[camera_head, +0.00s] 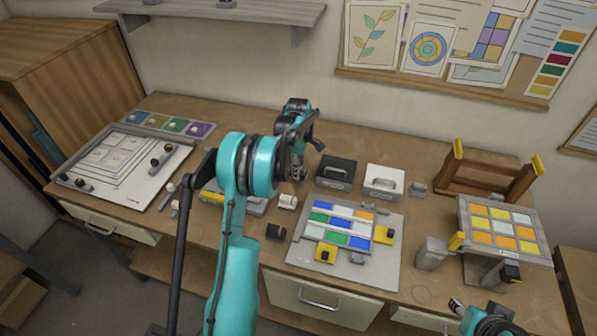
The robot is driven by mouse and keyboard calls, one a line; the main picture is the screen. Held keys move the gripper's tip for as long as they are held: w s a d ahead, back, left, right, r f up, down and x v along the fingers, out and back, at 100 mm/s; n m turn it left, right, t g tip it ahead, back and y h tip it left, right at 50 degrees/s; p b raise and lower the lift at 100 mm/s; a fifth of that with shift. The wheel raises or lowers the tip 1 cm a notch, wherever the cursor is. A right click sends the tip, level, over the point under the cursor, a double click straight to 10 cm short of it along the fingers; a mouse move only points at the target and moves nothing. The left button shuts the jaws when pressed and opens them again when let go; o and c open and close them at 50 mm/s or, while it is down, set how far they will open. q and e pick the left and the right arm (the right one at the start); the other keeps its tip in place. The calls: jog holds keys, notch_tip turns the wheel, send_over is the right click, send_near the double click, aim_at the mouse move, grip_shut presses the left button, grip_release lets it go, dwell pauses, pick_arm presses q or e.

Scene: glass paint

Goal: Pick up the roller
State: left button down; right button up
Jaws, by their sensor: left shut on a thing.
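My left gripper (298,174) reaches over the back middle of the workbench, just left of a dark grey box with a handle. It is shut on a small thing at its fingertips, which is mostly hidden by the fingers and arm. I cannot make out the shape of this held thing well enough to say that it is the roller. No roller shows clearly elsewhere on the bench. My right gripper (457,306) is at the bottom right, by the bench's front edge and below the tilted tile panel. Its fingers are too small to judge.
A coloured glass panel (340,227) lies on a pale board (300,250). A dark box (336,172) and a white box (383,182) stand behind it. A tilted tile panel (503,231) and wooden rack (487,183) stand right. A drawing board (120,165) lies left.

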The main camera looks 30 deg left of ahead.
pick_arm(q)
notch_tip(320, 180, up, 2)
jog(key=shift+r, duration=0.1)
jog(key=s+d+r+p, duration=0.1)
jog(key=d+r, duration=0.2)
jog(key=d, duration=0.2)
jog(key=s+d+r+p, duration=0.1)
jog(key=s+d+r, duration=0.1)
jog(key=d, duration=0.4)
jog(key=shift+s+r, duration=0.25)
jog(key=shift+r, duration=0.65)
jog(key=shift+d, duration=0.1)
